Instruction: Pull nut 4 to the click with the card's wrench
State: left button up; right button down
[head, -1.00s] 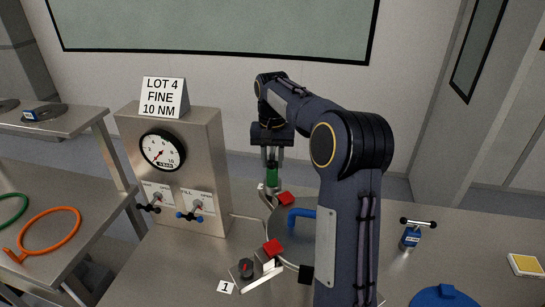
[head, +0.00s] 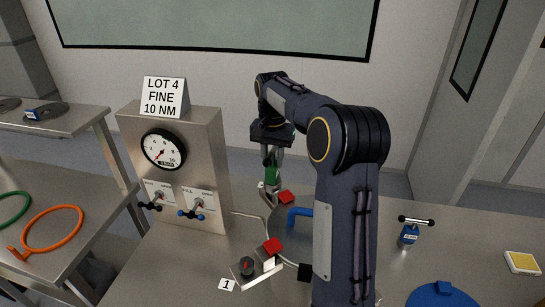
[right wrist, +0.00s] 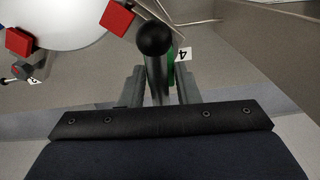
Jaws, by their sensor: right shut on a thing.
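My right gripper (head: 271,160) is shut on a green wrench (head: 271,174), held upright at the far side of the round vessel lid (head: 283,222). In the right wrist view, the gripper (right wrist: 162,88) has its fingers on either side of the wrench's steel bar, which ends in a black ball (right wrist: 154,39). A tag "4" (right wrist: 183,54) lies beside it. Nut 4 itself is hidden under the wrench. The card (head: 164,97) reads LOT 4, FINE, 10 NM. A blue T-handled wrench (head: 409,234) stands apart at the right. My left gripper is out of view.
Red clamp blocks (head: 272,247) sit around the lid, with a blue handle (head: 299,213) on it. The gauge panel (head: 205,140) stands at the left. A tag "1" (head: 226,284) lies in front. A blue dome (head: 444,297) and yellow-and-white pad (head: 522,262) are at the right.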

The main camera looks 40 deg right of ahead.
jog(key=shift+r, duration=3.5)
jog(key=shift+f, duration=0.1)
